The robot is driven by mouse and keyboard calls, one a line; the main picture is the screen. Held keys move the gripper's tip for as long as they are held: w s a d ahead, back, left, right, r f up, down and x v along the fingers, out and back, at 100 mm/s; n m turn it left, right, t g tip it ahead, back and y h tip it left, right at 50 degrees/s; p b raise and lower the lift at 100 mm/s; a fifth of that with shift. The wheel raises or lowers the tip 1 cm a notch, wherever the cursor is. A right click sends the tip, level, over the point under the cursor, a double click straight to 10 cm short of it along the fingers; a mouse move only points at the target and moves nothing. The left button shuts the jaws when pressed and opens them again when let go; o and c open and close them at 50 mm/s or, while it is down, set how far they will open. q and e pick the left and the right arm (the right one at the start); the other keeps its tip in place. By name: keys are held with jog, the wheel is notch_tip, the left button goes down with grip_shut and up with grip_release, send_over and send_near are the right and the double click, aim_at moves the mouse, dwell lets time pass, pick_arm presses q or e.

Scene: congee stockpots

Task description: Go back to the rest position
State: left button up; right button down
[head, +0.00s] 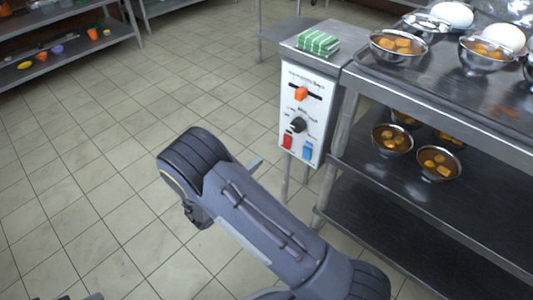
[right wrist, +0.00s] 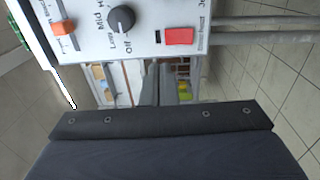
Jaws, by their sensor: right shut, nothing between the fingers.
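My right arm reaches in from the bottom right of the head view, over the tiled floor. Its right gripper is mostly hidden behind the wrist; a grey finger tip (head: 256,164) shows just left of the control box (head: 307,112). In the right wrist view the fingers (right wrist: 157,75) are together with nothing held, below the panel with its red switch (right wrist: 179,36) and black knob (right wrist: 122,18). The fingers look apart from the panel, though the exact gap is hard to tell.
A steel table (head: 440,93) right of the box carries bowls of orange pieces (head: 398,45), with more bowls on its shelf (head: 350,160). A green-striped stack (head: 318,42) lies on the box. A shelf (head: 70,57) stands far left. Floor on the left is clear.

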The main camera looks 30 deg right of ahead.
jog(key=shift+v, duration=0.75)
jog(key=shift+r, duration=0.1)
jog(key=s+d+r+m+g+y, duration=0.3)
jog(key=s+d+g+y, duration=0.15)
jog(key=s, duration=0.35)
jog(key=s+d+r+m+g+y, duration=0.2)
jog(key=s+d+g+y, duration=0.1)
jog(key=s+g+y, duration=0.3)
jog(key=s+a+r+m+t+y, duration=0.1)
jog(key=s+a+r+t+y, duration=0.8)
jog(key=s, duration=0.3)
notch_tip(320, 180, up, 35)
jog(key=y+p, duration=0.1)
jog(key=p, duration=3.3)
jog(key=shift+d, duration=0.5)
jog(key=shift+w+f+y, duration=0.1)
jog(key=shift+y, duration=0.15)
